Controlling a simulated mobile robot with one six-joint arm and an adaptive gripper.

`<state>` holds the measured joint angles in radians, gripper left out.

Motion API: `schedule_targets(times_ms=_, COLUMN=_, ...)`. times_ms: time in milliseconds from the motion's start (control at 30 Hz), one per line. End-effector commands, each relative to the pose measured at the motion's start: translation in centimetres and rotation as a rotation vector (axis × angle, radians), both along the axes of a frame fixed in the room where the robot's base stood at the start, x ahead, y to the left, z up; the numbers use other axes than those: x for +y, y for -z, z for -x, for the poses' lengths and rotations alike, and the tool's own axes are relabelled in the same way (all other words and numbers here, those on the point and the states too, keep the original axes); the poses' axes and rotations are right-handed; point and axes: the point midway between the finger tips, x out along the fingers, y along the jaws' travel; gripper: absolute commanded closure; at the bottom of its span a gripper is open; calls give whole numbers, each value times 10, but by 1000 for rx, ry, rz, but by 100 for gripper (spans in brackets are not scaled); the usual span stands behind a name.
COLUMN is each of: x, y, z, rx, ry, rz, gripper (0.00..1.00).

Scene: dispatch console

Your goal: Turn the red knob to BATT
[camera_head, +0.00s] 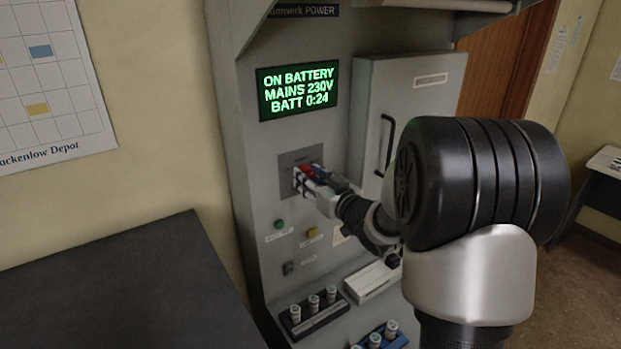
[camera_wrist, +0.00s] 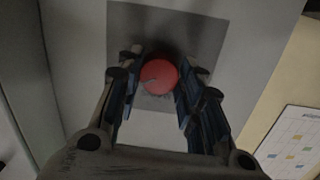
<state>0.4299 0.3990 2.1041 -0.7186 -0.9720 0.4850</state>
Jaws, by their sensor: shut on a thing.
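The red knob (camera_wrist: 159,77) sits on a grey square plate (camera_wrist: 207,37) on the console front. In the head view a bit of the red knob (camera_head: 306,170) shows past my gripper (camera_head: 302,180). In the wrist view my gripper (camera_wrist: 160,85) has a finger on each side of the knob and is shut on it. A small pale pointer mark shows on the knob's face. The plate's lettering is too dark to read. The display (camera_head: 298,90) above the plate reads "ON BATTERY MAINS 230V BATT 0:24" in green.
A green button (camera_head: 279,224) and a yellow button (camera_head: 312,232) sit below the plate. A cabinet door with a black handle (camera_head: 387,145) is to the right. Racks of white-topped fuses (camera_head: 314,303) stand on the ledge below. A dark tabletop (camera_head: 120,285) is at the left.

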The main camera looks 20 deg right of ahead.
Motion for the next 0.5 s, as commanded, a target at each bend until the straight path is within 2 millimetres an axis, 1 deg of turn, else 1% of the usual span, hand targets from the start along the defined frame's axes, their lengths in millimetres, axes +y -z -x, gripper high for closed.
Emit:
schedule_targets(times_ms=233, x=0, y=0, z=0, rx=0, ry=0, rz=-2, gripper=89)
schedule_targets(times_ms=267, x=0, y=0, z=0, rx=0, ry=0, rz=-2, gripper=64)
schedule_targets(times_ms=500, x=0, y=0, z=0, rx=0, ry=1, rz=-1, gripper=48)
